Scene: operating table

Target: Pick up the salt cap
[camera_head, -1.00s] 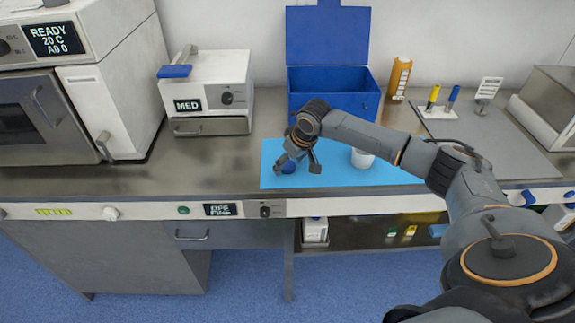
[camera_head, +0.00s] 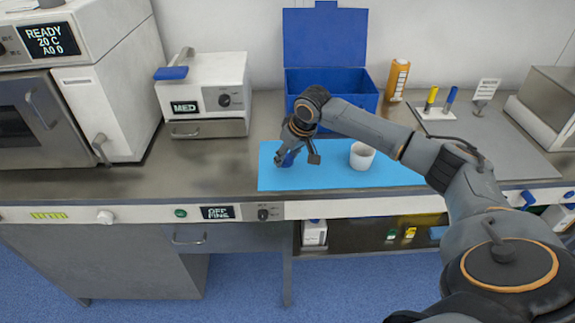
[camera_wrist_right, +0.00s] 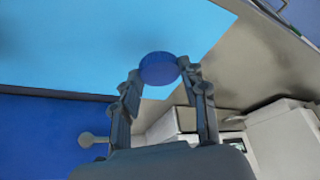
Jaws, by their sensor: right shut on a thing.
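The salt cap is a small round blue cap (camera_wrist_right: 158,68) between the fingertips of my right gripper in the right wrist view. My right gripper (camera_wrist_right: 158,74) is shut on it. In the head view the right gripper (camera_head: 297,155) points down over the left part of a light blue mat (camera_head: 330,178), and the blue cap (camera_head: 287,160) shows at its fingers, partly hidden. I cannot tell exactly how far the cap is above the mat. My left gripper is not in view.
A white cup (camera_head: 362,156) stands on the mat right of the gripper. An open blue box (camera_head: 345,83) is behind the mat, with an orange bottle (camera_head: 397,79) beside it. A white MED device (camera_head: 203,93) is at the left. The counter left of the mat is clear.

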